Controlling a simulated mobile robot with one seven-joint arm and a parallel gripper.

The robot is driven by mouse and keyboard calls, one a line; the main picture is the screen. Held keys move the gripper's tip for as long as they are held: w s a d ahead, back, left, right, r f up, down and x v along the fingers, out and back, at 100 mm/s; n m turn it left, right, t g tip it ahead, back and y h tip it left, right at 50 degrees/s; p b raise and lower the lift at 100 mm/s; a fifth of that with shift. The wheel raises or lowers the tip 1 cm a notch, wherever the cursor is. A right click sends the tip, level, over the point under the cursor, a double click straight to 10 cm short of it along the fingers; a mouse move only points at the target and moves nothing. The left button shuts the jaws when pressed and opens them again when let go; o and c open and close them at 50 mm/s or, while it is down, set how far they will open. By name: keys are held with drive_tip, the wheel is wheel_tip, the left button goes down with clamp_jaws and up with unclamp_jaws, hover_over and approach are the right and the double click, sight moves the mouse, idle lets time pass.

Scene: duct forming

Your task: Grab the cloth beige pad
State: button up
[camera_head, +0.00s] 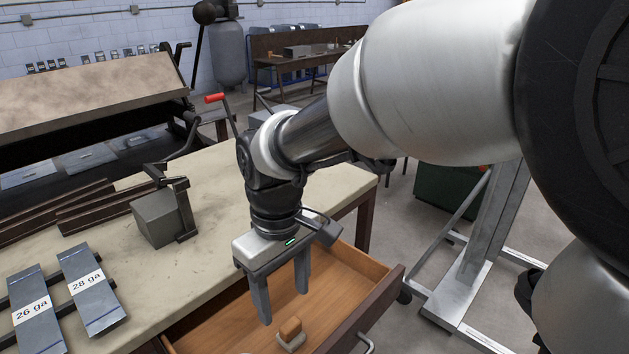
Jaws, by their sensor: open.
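A small beige pad (290,342) lies in the open wooden drawer (335,288), near its front. A small orange-brown block (290,328) sits on top of it or is part of it; I cannot tell which. My gripper (284,306) points down over the drawer with its two grey fingers apart and nothing between them. The fingertips are just above and behind the pad in the picture, close to it but apparently not around it. The exact height gap is hard to tell.
The drawer's front wall (372,310) stands at the right. The workbench top (215,200) holds a grey block (157,217) with a dark clamp-like bracket, and labelled metal plates (88,288) at the left. A metal stand (470,270) is on the floor at the right.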

sight(290, 323)
wheel_tip(290, 323, down, 5)
drive_tip(key=shift+r, duration=0.1)
drive_tip(key=shift+d+f, duration=0.15)
drive_tip(key=shift+f, duration=1.2)
drive_tip(key=shift+d+f, duration=0.15)
drive_tip(key=shift+f, duration=1.15)
drive_tip(key=c, duration=1.1)
